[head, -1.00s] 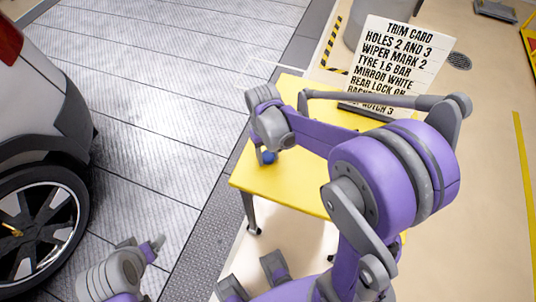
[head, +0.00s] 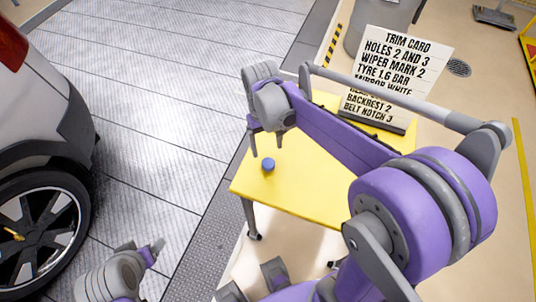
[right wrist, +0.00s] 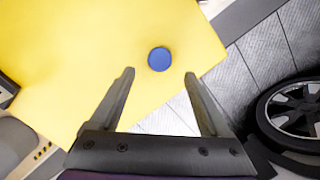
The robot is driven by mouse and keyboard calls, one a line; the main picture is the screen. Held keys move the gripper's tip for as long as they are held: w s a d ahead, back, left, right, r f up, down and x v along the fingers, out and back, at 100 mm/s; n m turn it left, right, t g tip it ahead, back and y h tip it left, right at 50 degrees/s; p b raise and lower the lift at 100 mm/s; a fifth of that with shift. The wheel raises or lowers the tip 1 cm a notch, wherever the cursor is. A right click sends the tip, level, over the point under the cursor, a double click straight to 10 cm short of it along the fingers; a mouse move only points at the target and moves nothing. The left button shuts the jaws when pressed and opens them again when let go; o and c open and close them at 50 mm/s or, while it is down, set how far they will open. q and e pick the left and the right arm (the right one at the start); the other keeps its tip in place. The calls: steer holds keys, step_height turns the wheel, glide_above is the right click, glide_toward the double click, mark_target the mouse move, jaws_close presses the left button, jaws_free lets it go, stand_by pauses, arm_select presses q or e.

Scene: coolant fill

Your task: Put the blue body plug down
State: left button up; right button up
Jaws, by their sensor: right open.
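The blue body plug (head: 268,164) is a small round blue disc. It rests on the yellow table (head: 290,194), near its left corner. It also shows in the right wrist view (right wrist: 159,59), lying flat on the yellow top beyond my fingertips. My right gripper (head: 267,144) is open and empty above the plug, apart from it. Its two spread fingers (right wrist: 160,75) show in the right wrist view with nothing between them. My left gripper (head: 156,247) is at the lower left over the floor, partly seen; its finger opening is not clear.
A white trim card sign (head: 400,62) stands in a dark base at the table's back. A car with a dark wheel (head: 40,235) is at the left. A grey bin (head: 370,30) stands behind the sign. The table's front part is clear.

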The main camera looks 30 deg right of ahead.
steer(key=s+a+n+t, duration=0.1)
steer(key=s+a+t, duration=0.2)
steer(key=s+t, duration=0.4)
steer(key=shift+s+a, duration=0.2)
steer(key=shift+s, duration=2.15)
